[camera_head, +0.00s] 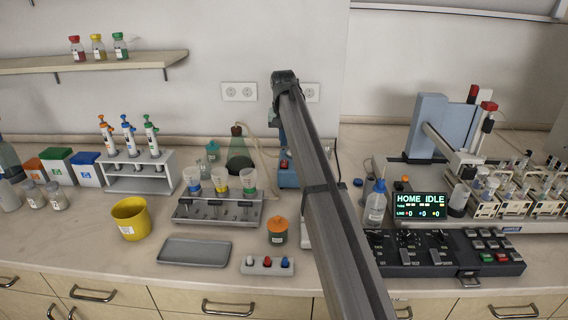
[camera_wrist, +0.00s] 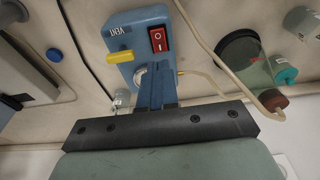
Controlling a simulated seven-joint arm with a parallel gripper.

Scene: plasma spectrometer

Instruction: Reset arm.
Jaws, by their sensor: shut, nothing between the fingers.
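My gripper shows in the wrist view (camera_wrist: 156,72) as a dark bar with two narrow blue fingers pressed together, nothing between them. The fingers point at a blue box (camera_wrist: 125,38) labelled VENT, with a red rocker switch (camera_wrist: 158,39) and a yellow lever (camera_wrist: 118,57). The fingers overlap the box in this view; I cannot tell whether they touch it. In the head view the blue box (camera_head: 287,178) stands by the back wall, partly hidden behind my arm. My arm reaches up across the middle, and the fingertips cannot be made out there.
A green flask (camera_head: 239,152) stands left of the blue box, with a tube beside it. A pipette rack (camera_head: 142,175), a funnel rack (camera_head: 216,213), a yellow cup (camera_head: 131,218) and a grey tray (camera_head: 195,251) are left. A spectrometer screen (camera_head: 420,206) reads HOME IDLE, right of my arm.

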